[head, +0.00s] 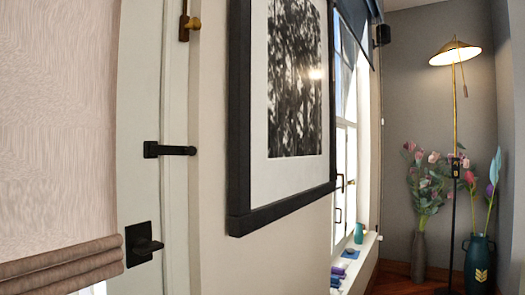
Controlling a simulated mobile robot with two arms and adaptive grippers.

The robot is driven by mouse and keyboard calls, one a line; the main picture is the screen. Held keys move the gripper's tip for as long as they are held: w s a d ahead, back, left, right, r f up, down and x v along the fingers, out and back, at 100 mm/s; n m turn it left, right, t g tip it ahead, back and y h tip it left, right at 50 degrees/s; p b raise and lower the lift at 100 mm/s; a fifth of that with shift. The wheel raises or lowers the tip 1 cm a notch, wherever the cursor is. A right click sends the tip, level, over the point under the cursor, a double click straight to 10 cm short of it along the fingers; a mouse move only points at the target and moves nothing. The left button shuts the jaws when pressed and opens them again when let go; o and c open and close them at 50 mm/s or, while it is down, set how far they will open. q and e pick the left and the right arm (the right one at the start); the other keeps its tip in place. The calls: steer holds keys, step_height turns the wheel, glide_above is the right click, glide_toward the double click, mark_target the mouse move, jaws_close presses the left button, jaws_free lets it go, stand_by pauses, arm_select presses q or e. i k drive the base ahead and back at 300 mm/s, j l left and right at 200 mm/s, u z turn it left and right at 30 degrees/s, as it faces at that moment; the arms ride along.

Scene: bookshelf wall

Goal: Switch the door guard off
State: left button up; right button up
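A white door (139,60) stands at the left of the head view, seen at a steep angle. A black bar fitting (169,150) sits on the door at mid height and reaches right across to the frame. A brass and black fitting (188,24) is higher up, at the door's edge. I cannot tell for sure which of the two is the door guard. A black door handle (141,244) on a square plate is lower down. Neither of my grippers is in view.
A pinkish fabric shade (55,130) covers the far left. A black-framed picture (240,120) hangs on the wall right of the door. Beyond are a window, a sill (357,265) with small objects, a lit floor lamp (455,52) and flower vases (480,265).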

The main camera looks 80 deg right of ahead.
mark_target(155, 149)
steer(key=z, duration=1.9)
